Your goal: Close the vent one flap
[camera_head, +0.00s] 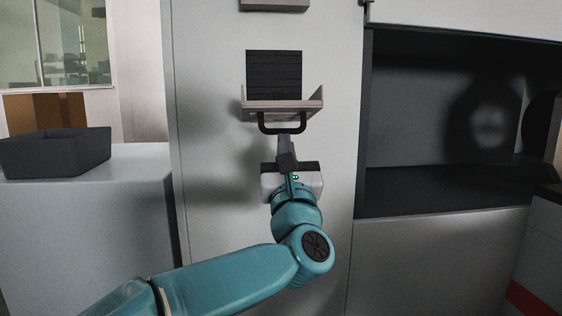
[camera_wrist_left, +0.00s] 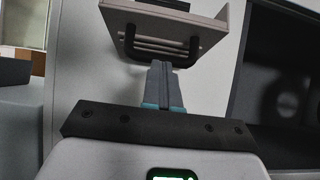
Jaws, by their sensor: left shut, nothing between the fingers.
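The vent flap (camera_head: 283,106) is a pale, shallow tray-like piece with raised sides. It stands out from the wall, roughly level, below a dark slatted vent opening (camera_head: 274,74). A black U-shaped handle (camera_head: 283,131) is on its near edge. In the left wrist view the underside of the flap (camera_wrist_left: 218,27) and the handle (camera_wrist_left: 128,46) show ahead. My left gripper (camera_head: 284,142) is shut and empty, its fingertips just under the handle. In the left wrist view its fingers (camera_wrist_left: 161,68) point at the gap below the flap; I cannot tell whether they touch.
Another pale ledge (camera_head: 275,4) is partly visible higher on the white panel (camera_head: 211,65). A dark open recess (camera_head: 440,185) lies to the right. A dark bin (camera_head: 55,153) stands on a white counter (camera_head: 85,210) at left. The space before the panel is otherwise clear.

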